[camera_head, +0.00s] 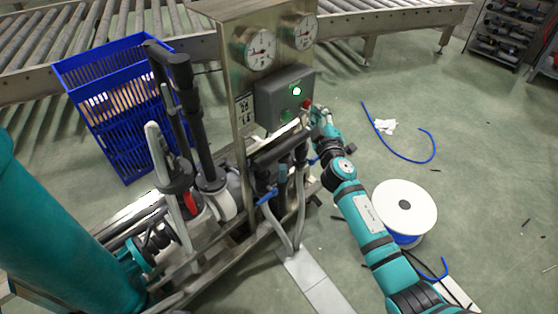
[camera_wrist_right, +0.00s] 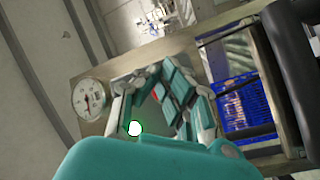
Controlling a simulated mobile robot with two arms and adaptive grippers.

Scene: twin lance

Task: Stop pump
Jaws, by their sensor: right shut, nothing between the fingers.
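A grey control box (camera_head: 284,97) is mounted on the steel pump panel (camera_head: 232,60). A lamp (camera_head: 296,91) on it glows white-green, and a red button (camera_head: 307,104) is at its right edge. A green button (camera_head: 287,116) is lower on the box. My right gripper (camera_head: 316,113) is shut and empty, its fingers right by the red button. I cannot tell whether they touch it. In the right wrist view, the fingers (camera_wrist_right: 168,96) cover most of the box; a bit of red (camera_wrist_right: 155,95) and the glowing lamp (camera_wrist_right: 134,128) show. My left gripper is not in view.
Two gauges (camera_head: 260,48) sit above the box. Black pipes and handles (camera_head: 185,100) stand left of the panel, with a blue crate (camera_head: 100,75) behind. A white cable spool (camera_head: 404,207) and loose blue cable (camera_head: 397,152) lie on the right floor. A roller conveyor (camera_head: 400,18) runs behind.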

